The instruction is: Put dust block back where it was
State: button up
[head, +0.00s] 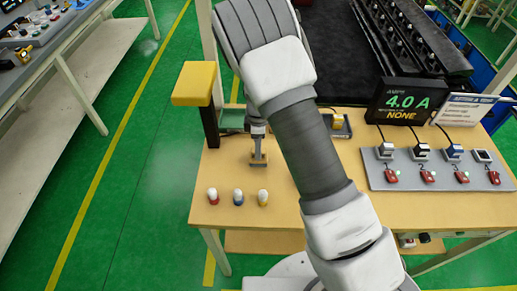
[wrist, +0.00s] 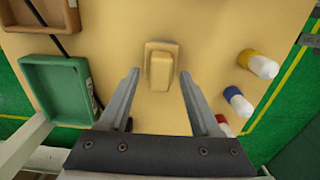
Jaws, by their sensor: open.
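In the wrist view a tan block (wrist: 160,68), which I take to be the dust block, rests on the tan table (wrist: 215,30). It has a raised narrower part on a wider base. My gripper (wrist: 159,80) is open, with one finger on each side of the block's near end. I see a gap on both sides, and nothing is held. In the head view my gripper (head: 257,130) hangs over the table, with the block (head: 258,160) just below and in front of it. The exact height of the fingertips over the table is hard to tell.
A green tray (wrist: 55,85) lies left of the gripper in the wrist view. A yellow-topped post (head: 195,83) and a grey board with clips (head: 430,178) flank the work area.

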jog(key=s+d+r+m+t+y, duration=0.1)
jog(key=s+d+r+m, duration=0.15)
jog(key=r, duration=0.65)
jog(key=s+d+r+m, duration=0.2)
jog(key=s+r+m, duration=0.1)
jog(key=r, duration=0.6)
jog(key=s+d+r+m+t+y, duration=0.1)
jog(key=s+d+r+m, duration=0.15)
jog(key=r, duration=0.55)
jog(key=s+d+r+m+t, duration=0.1)
jog(key=s+d+r+m, duration=0.1)
jog(key=s, duration=0.3)
jog(key=s+d+r+m+t+h, duration=0.1)
jog(key=s+d+r+m, duration=0.1)
jog(key=s+m, duration=0.2)
jog(key=s+d+r+m+t+h, duration=0.1)
jog(key=s+d+r+m, duration=0.1)
jog(key=s, duration=0.6)
jog(key=shift+d+r+m+t+b, duration=0.3)
jog(key=shift+d+m+b, duration=0.2)
jog(key=shift+m, duration=0.3)
